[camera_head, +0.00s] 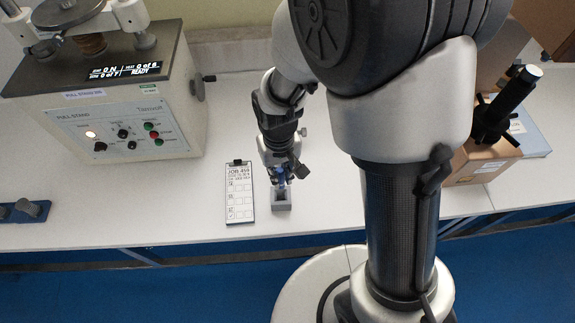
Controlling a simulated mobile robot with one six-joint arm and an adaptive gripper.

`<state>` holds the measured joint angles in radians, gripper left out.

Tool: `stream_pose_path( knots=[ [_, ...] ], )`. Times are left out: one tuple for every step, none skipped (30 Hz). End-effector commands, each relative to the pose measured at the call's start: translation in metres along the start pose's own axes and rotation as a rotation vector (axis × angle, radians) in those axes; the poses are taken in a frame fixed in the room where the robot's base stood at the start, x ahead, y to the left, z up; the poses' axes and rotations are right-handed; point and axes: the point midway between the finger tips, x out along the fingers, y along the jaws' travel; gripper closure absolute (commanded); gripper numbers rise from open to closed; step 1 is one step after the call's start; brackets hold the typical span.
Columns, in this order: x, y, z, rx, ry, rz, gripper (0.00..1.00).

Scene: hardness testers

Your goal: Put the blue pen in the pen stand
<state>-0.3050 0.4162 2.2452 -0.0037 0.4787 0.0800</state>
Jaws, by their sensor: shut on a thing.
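The pen stand (282,204) is a small grey block with a dark opening, on the white bench near its front edge. My gripper (281,178) points down just above and behind the stand. It is shut on the blue pen (281,181), which shows as a small patch of blue between the fingers. Most of the pen is hidden by the gripper. I cannot tell whether its lower end is inside the stand's opening or only above it.
A clipboard with a job sheet (239,200) lies just left of the stand. A hardness tester (124,115) stands at the left. A cardboard box (485,160) with a black tool stands at the right. The bench front (160,232) is mostly clear.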

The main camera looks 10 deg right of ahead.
Motion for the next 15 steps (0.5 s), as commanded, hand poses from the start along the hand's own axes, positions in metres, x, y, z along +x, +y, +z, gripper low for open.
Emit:
stream_pose_path(
  knots=[
    [0.003,0.0,0.0,0.0,0.0,0.0,1.0],
    [0.004,0.0,0.0,0.0,0.0,0.0,1.0],
    [0.007,0.0,0.0,0.0,0.0,0.0,1.0],
    [0.009,0.0,0.0,0.0,0.0,0.0,1.0],
    [0.011,0.0,0.0,0.0,0.0,0.0,1.0],
    [0.014,0.0,0.0,0.001,0.0,0.0,1.0],
    [0.017,0.0,0.0,0.001,0.0,0.0,1.0],
    [0.019,0.0,0.0,0.001,0.0,0.0,1.0],
    [0.023,0.0,0.0,0.001,0.0,0.0,1.0],
    [0.025,0.0,0.0,0.001,0.0,0.0,1.0],
    [0.028,0.0,0.0,0.001,0.0,0.0,1.0],
    [0.031,0.0,0.0,0.001,0.0,0.0,1.0],
    [0.033,0.0,0.0,0.001,-0.001,0.0,1.0],
    [0.035,0.0,0.0,0.001,-0.001,0.0,1.0],
    [0.038,0.0,0.0,0.001,-0.001,0.0,1.0]
  ],
)
